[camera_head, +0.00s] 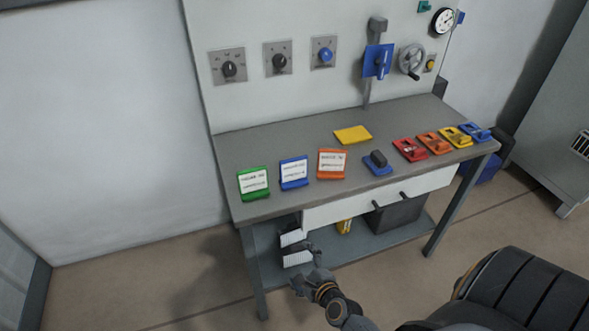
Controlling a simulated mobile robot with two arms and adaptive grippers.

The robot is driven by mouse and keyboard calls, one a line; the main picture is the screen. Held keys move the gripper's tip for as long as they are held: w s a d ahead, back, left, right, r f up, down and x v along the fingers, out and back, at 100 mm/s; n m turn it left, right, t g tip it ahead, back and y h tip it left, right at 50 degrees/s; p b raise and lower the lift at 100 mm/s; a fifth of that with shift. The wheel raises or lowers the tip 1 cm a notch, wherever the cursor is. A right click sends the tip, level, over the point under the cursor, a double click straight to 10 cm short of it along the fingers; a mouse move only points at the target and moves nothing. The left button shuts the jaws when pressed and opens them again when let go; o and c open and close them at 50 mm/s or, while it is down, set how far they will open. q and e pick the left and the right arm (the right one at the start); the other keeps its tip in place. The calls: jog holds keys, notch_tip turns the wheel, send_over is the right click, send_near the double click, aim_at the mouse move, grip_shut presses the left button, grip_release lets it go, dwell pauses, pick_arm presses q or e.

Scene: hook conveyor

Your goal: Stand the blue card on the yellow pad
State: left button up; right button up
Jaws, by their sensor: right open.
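The blue card (294,172) has a white label with dark text. It stands near the front of the grey workbench, between a green card (253,183) and an orange card (332,163). The yellow pad (353,134) lies flat farther back on the bench, to the right of the blue card, and its top is bare. My right gripper (302,254) is open, in front of the bench and lower in the picture than the blue card, apart from the card. My left gripper is not in view.
A blue block with a dark knob (378,162) sits right of the orange card. Red, orange, yellow and blue clamps stand at the right end. A back panel (300,90) carries knobs, a lever and a wheel.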

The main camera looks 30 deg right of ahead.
aim_at(294, 163)
jog(key=w+d+r+m+t+h+p, duration=0.1)
jog(key=w+d+r+m+t+h, duration=0.15)
jog(key=r+m, duration=0.65)
jog(key=w+d+r+m+t+h+p, duration=0.15)
jog(key=d+r+m, duration=0.25)
jog(key=r, duration=0.9)
jog(key=shift+y, duration=0.3)
jog(key=x, duration=0.7)
jog(key=shift+w, duration=0.2)
jog(key=shift+a+x, duration=0.1)
jog(key=shift+x, duration=1.4)
jog(key=shift+a+x, duration=0.15)
jog(key=shift+x, duration=1.35)
jog(key=shift+f, duration=0.1)
jog(key=shift+c, duration=0.2)
jog(key=c, duration=1.7)
